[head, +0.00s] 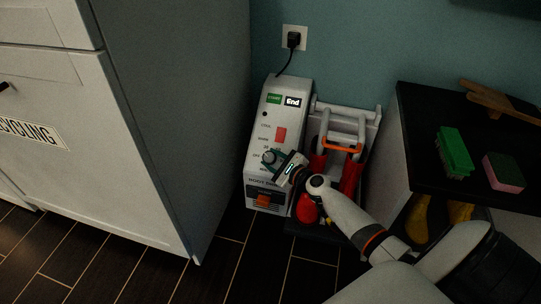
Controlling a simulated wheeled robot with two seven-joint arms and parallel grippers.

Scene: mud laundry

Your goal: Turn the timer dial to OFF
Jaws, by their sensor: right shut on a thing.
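The timer dial (268,157) is a small round knob on the front of a white boot dryer (255,132) that stands on the floor by the wall. Printed labels surround the dial, but they are too small to read surely. My right gripper (272,160) reaches in from the lower right and is shut on the dial. Its fingers cover part of the dial, so the pointer's setting cannot be told. The dryer also has green and dark "End" labels and a red switch (281,135). My left gripper is not in view.
A white rack (345,112) with red boots (351,176) stands right of the dryer. A white recycling cabinet (75,130) is at left. A black bench (425,130) at right holds a green brush (454,150), a pink sponge (503,171) and a wooden item. Dark floor lies clear in front.

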